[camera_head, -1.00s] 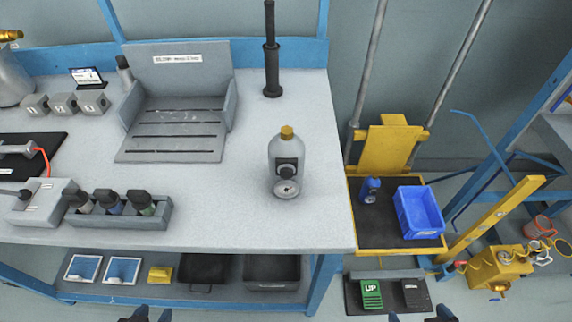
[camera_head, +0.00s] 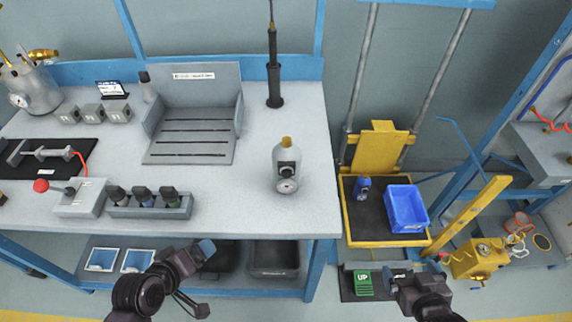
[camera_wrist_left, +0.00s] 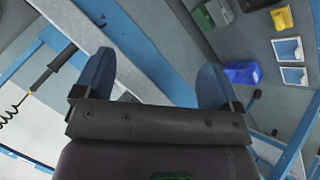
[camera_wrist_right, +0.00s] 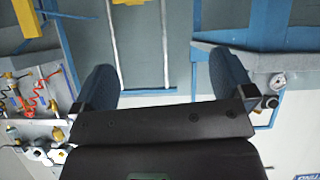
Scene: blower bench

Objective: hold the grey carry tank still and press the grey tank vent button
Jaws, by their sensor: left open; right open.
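A small pale grey tank (camera_head: 286,160) with a brass cap, a dark fitting and a round gauge stands upright near the bench's right edge. A larger grey tank (camera_head: 38,92) with a gauge and brass fittings stands at the bench's back left. I cannot tell which is the carry tank, and no vent button can be made out. My left gripper (camera_head: 203,280) is open and empty in front of the bench; its spread fingers show in the left wrist view (camera_wrist_left: 157,72). My right gripper (camera_head: 418,274) is open and empty, below the yellow lift; its fingers show in the right wrist view (camera_wrist_right: 161,70). Neither touches a tank.
A grey slotted fixture (camera_head: 190,150) and a bottle rack (camera_head: 150,208) are left of the small tank. A black upright pump (camera_head: 274,85) stands behind it. The yellow lift (camera_head: 382,240) with a blue bin (camera_head: 406,208) is right of the bench. The bench around the small tank is clear.

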